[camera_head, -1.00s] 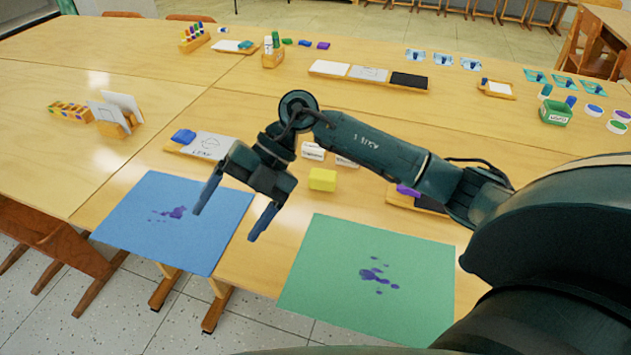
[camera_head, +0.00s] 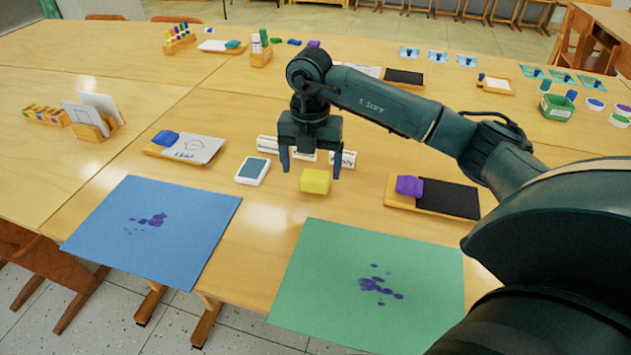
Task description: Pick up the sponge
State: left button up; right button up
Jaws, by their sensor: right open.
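The yellow block, which looks like the sponge (camera_head: 315,182), sits on the wooden table between the blue sheet and the green sheet, near their far edges. My right gripper (camera_head: 311,170) is open and points down. Its two fingers show to the left and right of the yellow sponge in the picture, and nothing is between them that I can see held. I cannot tell how high the fingertips are above the table. My left gripper is not in view.
A blue sheet (camera_head: 150,232) and a green sheet (camera_head: 370,285), both with purple blots, lie in front. A white-framed pad (camera_head: 252,171) lies left of the sponge. White labelled blocks (camera_head: 268,144) stand behind the gripper.

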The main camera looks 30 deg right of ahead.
aim_at(314, 179)
jog(key=f, duration=0.5)
jog(key=shift+d+f, duration=0.1)
jog(key=shift+d, duration=0.3)
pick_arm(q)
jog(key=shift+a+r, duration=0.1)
pick_arm(e)
jog(key=shift+c, duration=0.2)
jog(key=c, duration=1)
